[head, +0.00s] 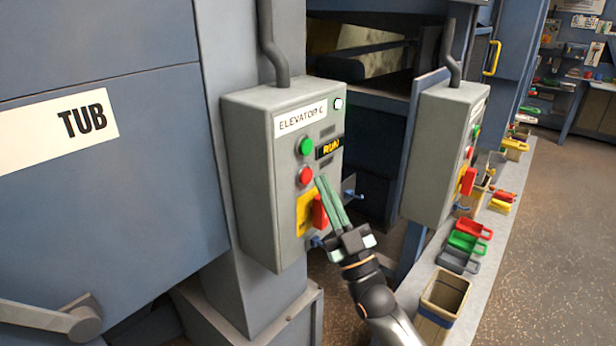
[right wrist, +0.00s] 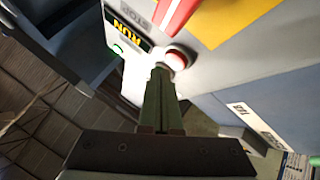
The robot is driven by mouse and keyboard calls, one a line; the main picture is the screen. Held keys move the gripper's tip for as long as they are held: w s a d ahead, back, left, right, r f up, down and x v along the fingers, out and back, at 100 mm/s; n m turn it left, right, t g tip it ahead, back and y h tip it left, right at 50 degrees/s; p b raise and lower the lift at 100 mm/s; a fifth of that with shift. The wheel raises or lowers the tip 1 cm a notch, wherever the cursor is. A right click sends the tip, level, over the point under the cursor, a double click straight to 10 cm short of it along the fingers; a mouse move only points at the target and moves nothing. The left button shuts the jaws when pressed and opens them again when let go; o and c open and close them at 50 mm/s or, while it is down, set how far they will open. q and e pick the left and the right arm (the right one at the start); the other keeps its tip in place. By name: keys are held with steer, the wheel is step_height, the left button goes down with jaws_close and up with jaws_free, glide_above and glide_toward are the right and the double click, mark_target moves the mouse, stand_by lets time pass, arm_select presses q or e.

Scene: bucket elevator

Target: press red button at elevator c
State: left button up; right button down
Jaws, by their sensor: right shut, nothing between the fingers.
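The grey control box labelled "ELEVATOR C" (head: 250,160) is mounted on a column at centre left. It carries a green button (head: 305,146), a red button (head: 305,176) below it and a yellow "RUN" display (head: 330,147). My right gripper (head: 321,180) is shut and empty, with its greenish fingertips beside the red button on its right. In the right wrist view the fingertips (right wrist: 161,70) are right by the red button (right wrist: 177,60); whether they touch it I cannot tell. My left gripper is not in view.
A red handle (head: 320,212) on a yellow plate (head: 303,214) sits just below the red button, close to my fingers. A second control box (head: 430,150) stands to the right. Coloured trays (head: 466,242) and a tan bin (head: 444,296) line a ledge. A "TUB" panel (head: 60,130) is left.

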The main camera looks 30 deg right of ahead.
stand_by(0.8)
steer(key=shift+w+a, duration=0.2)
steer(key=shift+w, duration=0.2)
steer(key=shift+w+a, duration=0.15)
steer(key=shift+w, duration=0.3)
stand_by(0.6)
steer(key=shift+s, duration=0.1)
steer(key=shift+s+d, duration=0.35)
steer(key=shift+s, duration=0.4)
steer(key=s, duration=0.1)
steer(key=s+d+p, duration=0.1)
steer(key=s, duration=0.1)
steer(key=s+d, duration=0.1)
steer(key=shift+s+p, duration=0.3)
steer(key=shift+p, duration=0.05)
